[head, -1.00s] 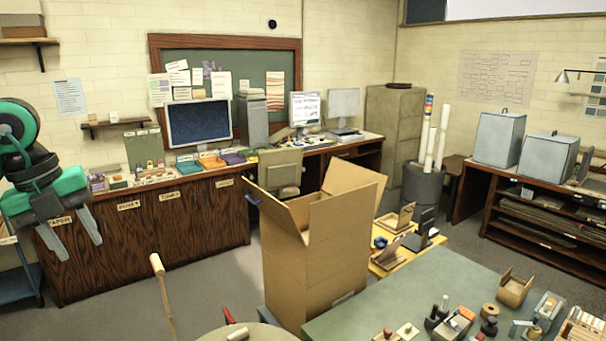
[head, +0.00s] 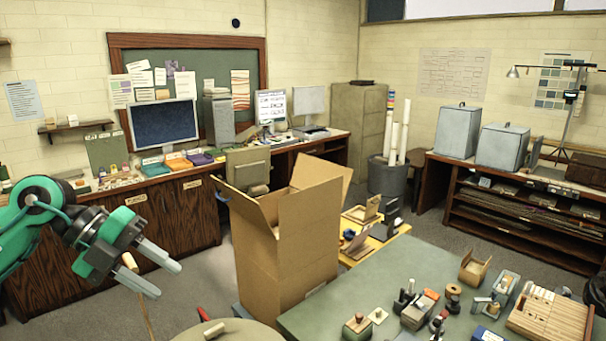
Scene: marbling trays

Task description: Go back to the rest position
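My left gripper (head: 168,281) comes in at the left edge on its green and black arm. Its two grey fingers are apart with nothing between them, and they point down and to the right. It is in front of the dark wooden cabinets (head: 180,215) and left of the open cardboard box (head: 303,225). Part of a wooden stick (head: 130,262) shows behind the gripper. My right gripper is not in view.
The tall cardboard box stands in the middle with its flaps up. A green-topped table (head: 385,275) at lower right holds stamps, small boxes and a wooden tray (head: 548,318). A round table (head: 235,333) is at the bottom. Grey floor (head: 190,312) shows between the gripper and the box.

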